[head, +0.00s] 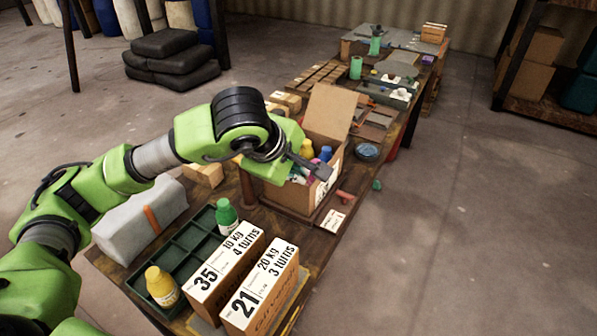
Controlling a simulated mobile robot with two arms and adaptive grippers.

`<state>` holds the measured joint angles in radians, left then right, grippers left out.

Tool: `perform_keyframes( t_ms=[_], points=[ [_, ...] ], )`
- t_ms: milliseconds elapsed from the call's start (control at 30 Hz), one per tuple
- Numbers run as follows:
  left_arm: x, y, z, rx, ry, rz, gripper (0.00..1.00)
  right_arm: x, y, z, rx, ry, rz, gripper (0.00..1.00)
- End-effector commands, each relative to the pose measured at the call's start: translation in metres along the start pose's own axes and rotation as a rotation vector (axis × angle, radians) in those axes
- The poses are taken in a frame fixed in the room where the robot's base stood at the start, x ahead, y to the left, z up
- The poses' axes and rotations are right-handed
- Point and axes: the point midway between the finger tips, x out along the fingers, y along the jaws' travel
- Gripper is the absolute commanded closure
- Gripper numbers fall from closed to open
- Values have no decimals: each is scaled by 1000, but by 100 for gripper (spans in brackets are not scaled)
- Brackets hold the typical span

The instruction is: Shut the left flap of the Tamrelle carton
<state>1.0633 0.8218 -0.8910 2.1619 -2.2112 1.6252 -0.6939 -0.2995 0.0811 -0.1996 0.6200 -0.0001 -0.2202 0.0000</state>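An open cardboard carton (283,197) stands on the long wooden table, with bottles and other colourful items inside. A white label (326,188) is on its right face; I cannot read a name on it. One tall flap (330,113) stands up at the carton's far side. My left arm hides the carton's left side, so I cannot tell how a flap there stands. My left gripper (318,169) is over the carton's opening, pointing right. Its fingers show as one dark shape, and I cannot tell whether they touch the carton. My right gripper is out of view.
Two labelled boxes (228,272) (262,292), a green bottle (226,215), a yellow bottle (161,286) and a dark green divided tray (190,249) stand in front. A grey covered block (140,216) is at left. Tools and parts crowd the table beyond.

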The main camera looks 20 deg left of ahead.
Motion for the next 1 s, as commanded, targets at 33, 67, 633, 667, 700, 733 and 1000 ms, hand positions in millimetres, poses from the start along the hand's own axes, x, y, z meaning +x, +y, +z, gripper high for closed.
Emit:
perform_keyframes(
  t_ms=[33,67,633,667,700,733,1000],
  points=[
    [0,0,0,0,0,0,100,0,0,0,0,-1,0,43],
    [0,0,0,0,0,0,100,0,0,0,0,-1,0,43],
    [-2,34,1,-4,-1,-181,100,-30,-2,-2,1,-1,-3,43],
    [-2,37,1,-3,0,-201,100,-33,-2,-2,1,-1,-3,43],
    [-1,41,0,-3,1,-227,100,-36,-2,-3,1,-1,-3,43],
    [0,44,1,-4,0,-246,100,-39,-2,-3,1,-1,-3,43],
    [8,66,0,-3,1,-398,100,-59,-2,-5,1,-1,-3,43]
  ],
)
